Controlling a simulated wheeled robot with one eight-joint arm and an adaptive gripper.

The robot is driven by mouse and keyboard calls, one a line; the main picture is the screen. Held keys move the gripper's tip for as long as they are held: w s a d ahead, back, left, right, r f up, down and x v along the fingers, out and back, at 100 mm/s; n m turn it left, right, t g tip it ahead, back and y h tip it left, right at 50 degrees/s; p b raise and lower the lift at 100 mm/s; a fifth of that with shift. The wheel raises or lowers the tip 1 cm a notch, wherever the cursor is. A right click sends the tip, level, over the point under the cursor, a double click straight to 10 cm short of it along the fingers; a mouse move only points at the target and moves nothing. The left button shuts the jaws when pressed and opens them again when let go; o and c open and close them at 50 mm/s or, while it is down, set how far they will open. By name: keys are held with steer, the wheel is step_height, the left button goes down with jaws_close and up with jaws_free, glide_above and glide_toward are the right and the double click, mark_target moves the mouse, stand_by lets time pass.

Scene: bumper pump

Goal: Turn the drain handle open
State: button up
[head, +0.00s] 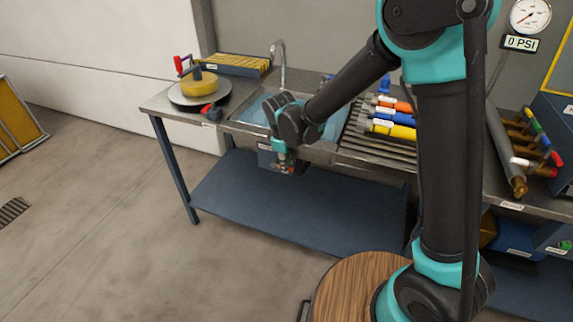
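I cannot tell for sure which part is the drain handle. Several small coloured handles, green, blue and red, sit on brass fittings (528,138) at the far right of the bench. Another red handle (207,108) is at the bench's left front edge. My gripper (284,166) hangs at the front edge of the sink, pointing down, well to the left of the brass fittings. Its fingers are small and dark, and their opening cannot be made out.
The metal bench (490,190) holds a sink (255,108) with a tap (282,62), and a rack of coloured cylinders (390,130). A round plate (200,92) carries a yellow disc. A gauge (530,15) above a 0 PSI label hangs on the wall.

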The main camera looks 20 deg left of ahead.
steer(key=shift+f, duration=0.4)
jaws_close()
